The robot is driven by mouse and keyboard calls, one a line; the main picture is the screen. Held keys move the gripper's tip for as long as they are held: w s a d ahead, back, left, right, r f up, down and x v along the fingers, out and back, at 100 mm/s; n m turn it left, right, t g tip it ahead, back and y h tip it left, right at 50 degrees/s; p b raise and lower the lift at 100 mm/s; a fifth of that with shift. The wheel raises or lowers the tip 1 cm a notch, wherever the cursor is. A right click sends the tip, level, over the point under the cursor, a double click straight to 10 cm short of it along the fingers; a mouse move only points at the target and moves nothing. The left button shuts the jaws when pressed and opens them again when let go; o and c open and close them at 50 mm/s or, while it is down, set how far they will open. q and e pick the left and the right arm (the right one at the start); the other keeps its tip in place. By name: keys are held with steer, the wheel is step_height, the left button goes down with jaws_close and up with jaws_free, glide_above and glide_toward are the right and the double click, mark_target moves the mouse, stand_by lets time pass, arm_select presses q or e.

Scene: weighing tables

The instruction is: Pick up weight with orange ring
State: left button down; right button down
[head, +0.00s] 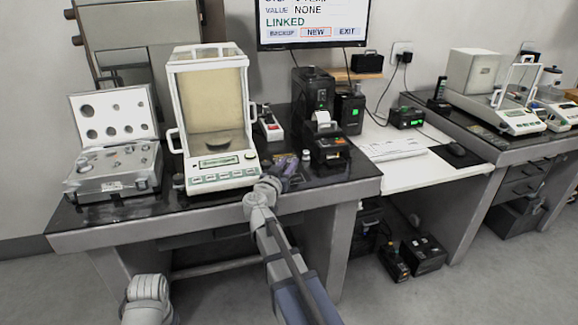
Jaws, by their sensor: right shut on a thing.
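My right gripper (288,169) is over the front part of the dark-topped table (345,178), just right of the glass-sided balance (208,120). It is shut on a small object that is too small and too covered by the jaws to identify. I cannot make out an orange ring on any weight. An open case (112,170) at the left of the table holds several small metal weights, with round recesses in its raised lid. My left arm shows only at the bottom left, and its gripper is out of view.
A small pale item (306,155) stands just beyond my right gripper. A black printer (328,148) and other black devices stand right of it. A white desk (420,172) with papers adjoins, and another balance (505,110) stands at the far right. A monitor (312,20) hangs above.

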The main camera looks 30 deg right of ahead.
step_height(320, 180, up, 10)
steer(key=p, duration=0.9)
steer(key=shift+p, duration=0.4)
steer(key=shift+w, duration=0.15)
